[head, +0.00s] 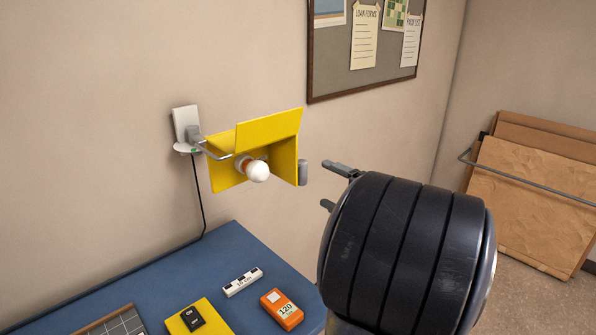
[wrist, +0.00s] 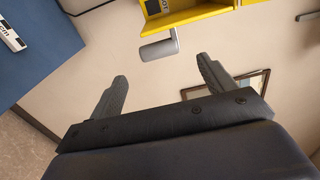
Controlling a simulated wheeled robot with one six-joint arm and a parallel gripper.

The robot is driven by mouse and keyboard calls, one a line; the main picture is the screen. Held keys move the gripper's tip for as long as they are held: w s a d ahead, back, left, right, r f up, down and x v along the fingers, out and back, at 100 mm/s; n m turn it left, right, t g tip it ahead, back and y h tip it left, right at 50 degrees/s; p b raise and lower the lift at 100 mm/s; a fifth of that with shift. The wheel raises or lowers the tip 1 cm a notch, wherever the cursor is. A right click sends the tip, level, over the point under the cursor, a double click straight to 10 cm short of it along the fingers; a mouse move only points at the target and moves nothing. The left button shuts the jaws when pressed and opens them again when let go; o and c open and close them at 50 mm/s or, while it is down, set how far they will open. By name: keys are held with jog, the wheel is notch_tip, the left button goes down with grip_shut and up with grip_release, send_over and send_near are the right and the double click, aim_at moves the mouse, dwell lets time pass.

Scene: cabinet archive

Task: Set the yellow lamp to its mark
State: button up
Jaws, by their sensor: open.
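The yellow lamp (head: 268,130) is a folded yellow shade with a white bulb (head: 257,171), on a grey arm from a white wall bracket (head: 186,125). A small green spot (head: 194,150) shows on the bracket's round plate. A grey cylindrical handle (head: 302,173) sits at the shade's right side; it also shows in the wrist view (wrist: 159,49). My gripper (head: 335,185) is to the right of the handle, apart from it. In the wrist view my gripper (wrist: 160,88) is open and empty, with the handle beyond its fingertips. I cannot make out the mark clearly.
A blue table (head: 230,255) below holds an orange device (head: 282,309), a black and white scale bar (head: 243,281), and a black item on a yellow pad (head: 200,318). A pinboard (head: 345,75) hangs behind. A rack with brown sheets (head: 535,190) stands at right.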

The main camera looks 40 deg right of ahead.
aim_at(305, 176)
jog(key=w, duration=0.3)
jog(key=w+p, duration=0.1)
jog(key=w, duration=0.2)
jog(key=w+p, duration=0.1)
jog(key=w, duration=0.2)
jog(key=shift+w+a, duration=0.2)
jog(key=shift+a, duration=0.2)
jog(key=shift+c, duration=0.6)
jog(key=shift+f, duration=0.15)
jog(key=c, duration=1.2)
jog(key=shift+a, duration=0.15)
